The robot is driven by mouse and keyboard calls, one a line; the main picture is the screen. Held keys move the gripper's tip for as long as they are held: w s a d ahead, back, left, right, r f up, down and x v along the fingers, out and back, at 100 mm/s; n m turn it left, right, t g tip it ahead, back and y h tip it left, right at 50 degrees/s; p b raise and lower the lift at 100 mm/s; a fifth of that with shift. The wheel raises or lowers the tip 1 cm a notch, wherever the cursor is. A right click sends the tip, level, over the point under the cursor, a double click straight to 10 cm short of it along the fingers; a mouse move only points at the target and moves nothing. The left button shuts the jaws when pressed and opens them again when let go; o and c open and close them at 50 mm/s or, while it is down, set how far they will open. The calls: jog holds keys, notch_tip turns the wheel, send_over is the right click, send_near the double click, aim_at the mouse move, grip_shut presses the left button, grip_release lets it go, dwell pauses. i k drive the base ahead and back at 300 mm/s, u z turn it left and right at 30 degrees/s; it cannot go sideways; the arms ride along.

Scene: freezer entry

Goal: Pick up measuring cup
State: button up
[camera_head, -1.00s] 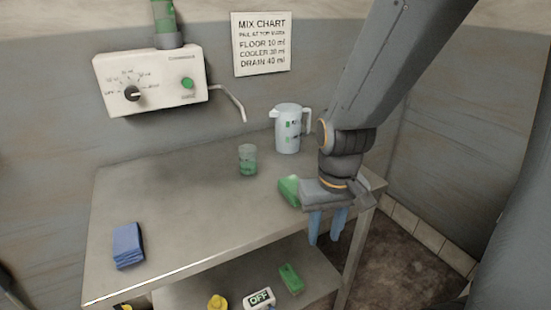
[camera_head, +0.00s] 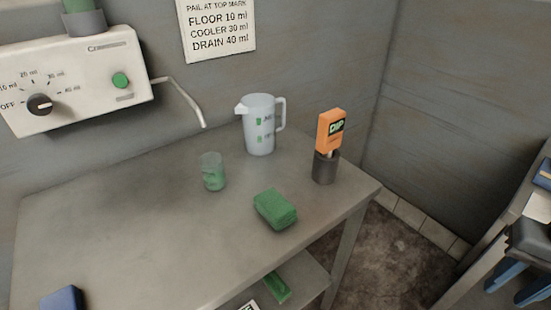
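The measuring cup, a small clear cup with green in its lower part (camera_head: 213,173), stands upright on the grey metal table (camera_head: 120,215), left of a white jug. I cannot tell whether the green is liquid or markings. My gripper (camera_head: 515,284) is at the lower right edge of the view, partly cut off. Its blue fingers look apart with nothing between them. It is far to the right of the cup, beyond the table.
The white jug (camera_head: 259,128) stands behind the cup. A green sponge stack (camera_head: 275,209) and an orange DIP device in a dark holder (camera_head: 324,168) are to the right. A dispenser (camera_head: 75,80) with a bent spout hangs on the wall. The table's left middle is clear.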

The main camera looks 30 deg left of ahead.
aim_at(211, 164)
jog(key=z, duration=0.2)
jog(key=k, duration=0.85)
jog(key=u, duration=0.9)
jog(key=i, duration=0.5)
